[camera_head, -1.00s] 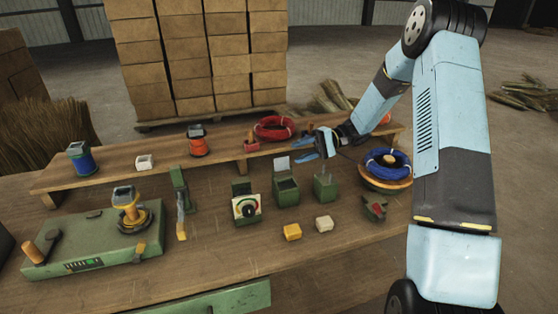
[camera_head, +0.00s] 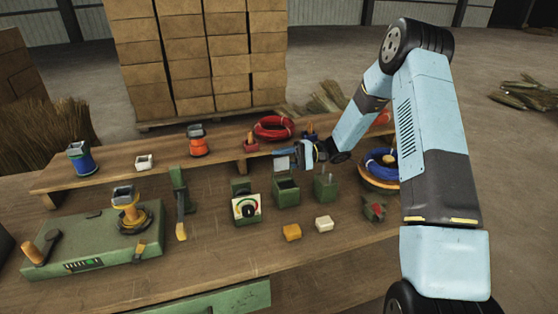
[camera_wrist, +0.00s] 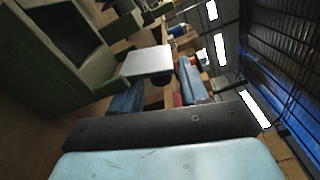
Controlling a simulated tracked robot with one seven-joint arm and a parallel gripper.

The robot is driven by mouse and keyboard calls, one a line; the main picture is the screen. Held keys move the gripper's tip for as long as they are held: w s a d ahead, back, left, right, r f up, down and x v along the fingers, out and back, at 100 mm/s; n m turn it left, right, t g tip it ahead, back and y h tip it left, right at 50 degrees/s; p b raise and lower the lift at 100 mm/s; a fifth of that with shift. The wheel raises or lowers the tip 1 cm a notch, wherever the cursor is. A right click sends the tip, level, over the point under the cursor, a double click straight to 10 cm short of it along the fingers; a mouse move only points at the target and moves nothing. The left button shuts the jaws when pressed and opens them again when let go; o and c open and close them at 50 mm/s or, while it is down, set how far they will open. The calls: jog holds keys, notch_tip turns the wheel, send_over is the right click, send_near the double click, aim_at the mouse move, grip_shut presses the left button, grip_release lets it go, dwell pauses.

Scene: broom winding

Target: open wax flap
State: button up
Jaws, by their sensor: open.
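A green box (camera_head: 286,192) with a dark open top stands mid-table, below the shelf. In the wrist view the box (camera_wrist: 60,40) is at upper left, with a pale flat flap (camera_wrist: 147,62) standing out from its rim. My gripper (camera_head: 284,156) is just above and behind the box. In the wrist view its two blue fingers (camera_wrist: 158,88) are apart, with the flap's edge close to them. I cannot tell whether they touch it. In the head view the gripper largely hides the flap.
A green box with pegs (camera_head: 326,188) stands close on the right and a dial unit (camera_head: 246,207) on the left. A yellow block (camera_head: 292,232) and a white block (camera_head: 324,223) lie in front. A red coil (camera_head: 273,128) sits on the shelf behind.

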jog(key=shift+s+a, duration=0.1)
jog(key=shift+a, duration=0.25)
jog(key=shift+c, duration=0.2)
grip_shut()
